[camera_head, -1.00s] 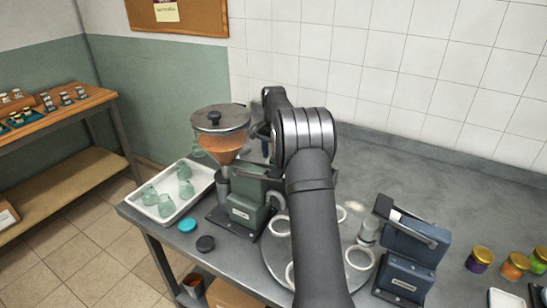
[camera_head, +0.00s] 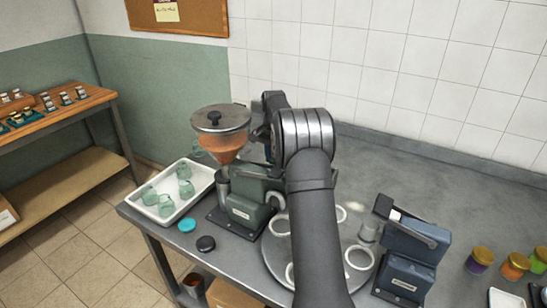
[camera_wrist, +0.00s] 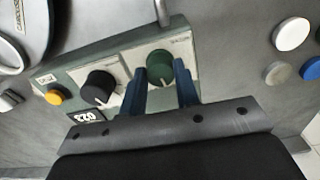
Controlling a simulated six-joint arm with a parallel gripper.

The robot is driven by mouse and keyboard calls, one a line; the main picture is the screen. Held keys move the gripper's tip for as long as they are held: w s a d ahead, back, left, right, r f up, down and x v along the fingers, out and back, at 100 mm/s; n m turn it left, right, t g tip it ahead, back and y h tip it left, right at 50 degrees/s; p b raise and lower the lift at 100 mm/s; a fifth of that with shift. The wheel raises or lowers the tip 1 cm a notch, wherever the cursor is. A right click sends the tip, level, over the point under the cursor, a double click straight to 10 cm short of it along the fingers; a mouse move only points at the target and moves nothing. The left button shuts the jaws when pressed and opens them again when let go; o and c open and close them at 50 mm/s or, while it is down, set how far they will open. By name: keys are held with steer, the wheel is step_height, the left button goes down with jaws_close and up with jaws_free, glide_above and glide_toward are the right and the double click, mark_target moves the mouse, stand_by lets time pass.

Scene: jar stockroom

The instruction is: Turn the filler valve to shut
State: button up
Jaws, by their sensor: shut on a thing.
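The filler (camera_head: 248,199) is a green machine with a hopper (camera_head: 221,143) of orange contents under a round lid, left of my arm in the head view. In the wrist view its panel (camera_wrist: 128,62) carries a green knob (camera_wrist: 160,64) with a small pale pointer mark. I take this knob to be the filler valve; its label is too blurred to read. My gripper (camera_wrist: 160,80) has its two blue fingers on either side of the green knob and is shut on it. The gripper's hold is hidden in the head view.
Beside the green knob are a black knob (camera_wrist: 99,86), an orange button (camera_wrist: 54,97) and a small display (camera_wrist: 86,115). A white tray (camera_head: 182,210) of glass jars stands left of the filler. A blue machine (camera_head: 408,255) stands right of my arm.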

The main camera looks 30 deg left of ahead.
steer(key=shift+r+n, duration=0.1)
steer(key=shift+n, duration=3.4)
steer(key=o, duration=1)
steer(key=shift+c, duration=0.2)
step_height(320, 180, up, 17)
steer(key=shift+r, duration=0.15)
step_height(320, 180, down, 18)
steer(key=shift+r, duration=0.25)
